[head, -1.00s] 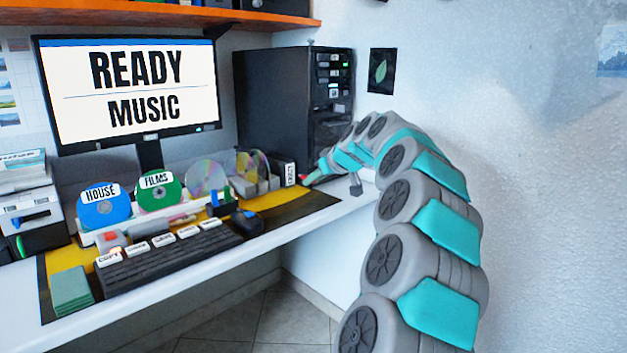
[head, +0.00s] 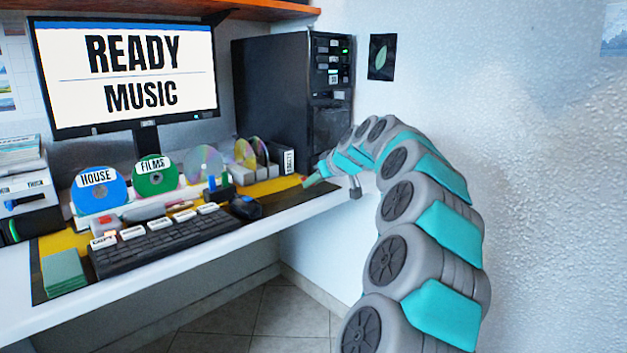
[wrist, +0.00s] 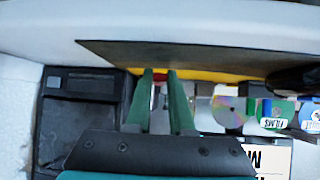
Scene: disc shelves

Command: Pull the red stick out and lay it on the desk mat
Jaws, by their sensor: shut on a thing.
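The red stick (wrist: 160,75) shows as a small red end between the fingertips of my gripper (wrist: 161,72) in the wrist view; the rest of it is hidden. My gripper is shut on it. In the head view my gripper (head: 312,179) is low over the right end of the desk, in front of the black computer tower. The desk mat (head: 292,201) is dark with a yellow band and runs along the desk; its dark part (wrist: 195,56) also shows in the wrist view. I cannot tell whether the stick touches the mat.
A black computer tower (head: 285,95) stands behind my gripper. Discs, one labelled FILMS (head: 155,176), stand in a row left of it. A mouse (head: 245,207) and keyboard (head: 165,241) lie on the mat. The mat's right front part is clear. The monitor (head: 125,75) reads READY MUSIC.

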